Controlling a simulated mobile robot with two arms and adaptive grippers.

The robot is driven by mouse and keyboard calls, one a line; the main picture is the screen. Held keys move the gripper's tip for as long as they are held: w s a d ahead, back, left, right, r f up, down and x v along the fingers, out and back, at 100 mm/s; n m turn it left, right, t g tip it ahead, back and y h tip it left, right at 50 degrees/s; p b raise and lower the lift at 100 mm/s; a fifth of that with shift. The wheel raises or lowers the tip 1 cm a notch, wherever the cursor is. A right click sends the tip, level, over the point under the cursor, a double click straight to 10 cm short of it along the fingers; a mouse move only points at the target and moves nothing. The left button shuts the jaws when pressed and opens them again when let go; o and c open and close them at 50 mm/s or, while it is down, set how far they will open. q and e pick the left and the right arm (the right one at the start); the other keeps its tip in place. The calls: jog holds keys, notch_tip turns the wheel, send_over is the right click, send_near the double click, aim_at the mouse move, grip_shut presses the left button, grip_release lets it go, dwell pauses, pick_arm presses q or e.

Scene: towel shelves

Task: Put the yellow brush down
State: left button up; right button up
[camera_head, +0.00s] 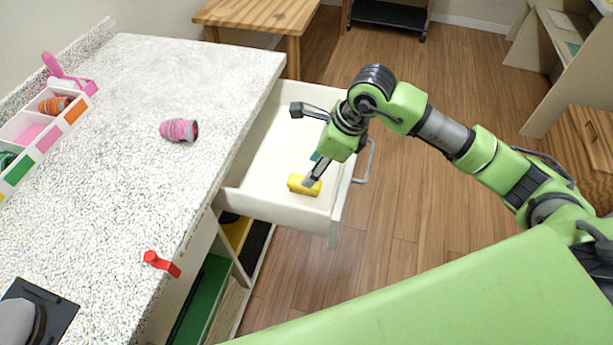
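The yellow brush (297,185) lies on the floor of the open white drawer (262,170), near its front corner. My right gripper (305,146) reaches into the drawer from the right with its fingers spread wide apart. One fingertip is over the brush and covers part of it; I cannot tell whether they touch. The other finger is toward the far side of the drawer. A small teal patch (316,156) shows beside the gripper; what it belongs to is unclear. My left gripper is not in view.
The speckled counter (120,190) holds a pink-striped roll (179,130), a red clip-like object (161,263) and a compartment tray (40,135) with coloured labels. A wooden table (255,15) stands behind. Wooden floor is clear right of the drawer.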

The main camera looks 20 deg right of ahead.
jog(key=shift+v, duration=2.25)
